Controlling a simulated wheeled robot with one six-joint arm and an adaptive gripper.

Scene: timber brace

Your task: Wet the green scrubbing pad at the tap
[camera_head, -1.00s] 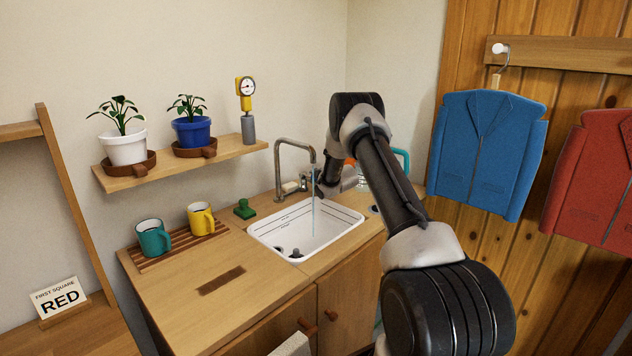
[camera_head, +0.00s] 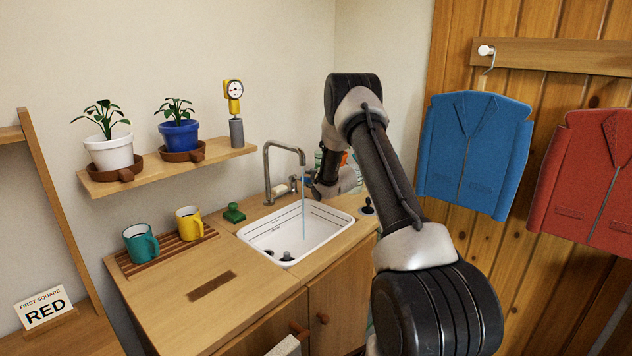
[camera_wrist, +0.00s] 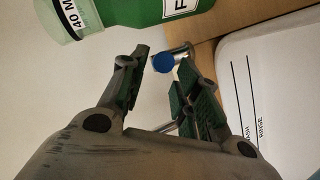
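A small green block with a raised grip (camera_head: 234,213), seemingly the scrubbing pad, sits on the counter left of the sink. The metal tap (camera_head: 267,172) arches over the white sink (camera_head: 262,241), and a thin stream of water (camera_head: 303,215) runs from it. My gripper (camera_head: 312,186) is just right of the tap spout, partly hidden by my arm. In the wrist view my gripper (camera_wrist: 166,72) has its fingers apart with nothing clearly held. A blue round cap (camera_wrist: 163,63) on a metal part shows between the fingertips; contact cannot be told.
A green labelled bottle (camera_wrist: 150,8) stands close to my fingers. A teal mug (camera_head: 139,244) and a yellow mug (camera_head: 188,224) stand on a slatted rack. A shelf (camera_head: 215,160) with potted plants hangs above. The counter's front left (camera_head: 170,290) is mostly clear.

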